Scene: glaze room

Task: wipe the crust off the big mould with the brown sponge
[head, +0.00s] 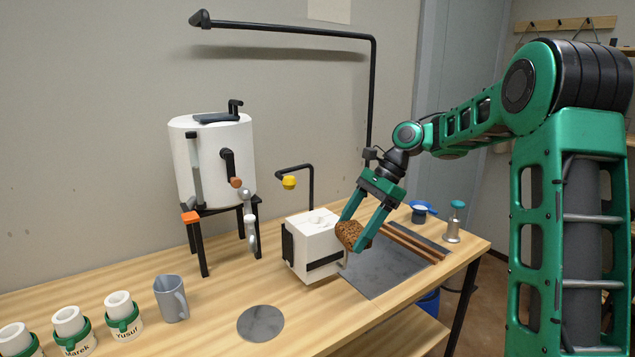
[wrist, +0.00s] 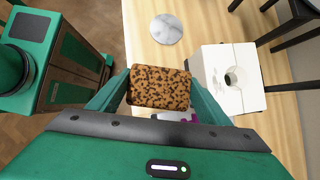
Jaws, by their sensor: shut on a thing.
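The big mould (head: 318,244) is a white block with a black strap, standing on the bench in the head view. Its white top, with a dark round hole, also shows in the wrist view (wrist: 246,62). Faint grey marks show on its top in the head view; I cannot tell how much crust there is. My gripper (head: 357,231) is shut on the brown speckled sponge (head: 349,238), which fills the space between the fingers in the wrist view (wrist: 160,88). The sponge is beside the mould's right upper edge in the head view; I cannot tell whether they touch.
A dark grey slab (head: 385,271) lies right of the mould, with brown sticks (head: 415,243) behind. A grey disc (head: 261,323), a grey mug (head: 170,299) and named white moulds (head: 123,318) stand left. A white tank (head: 212,160) and a yellow-tipped pipe (head: 289,182) stand behind.

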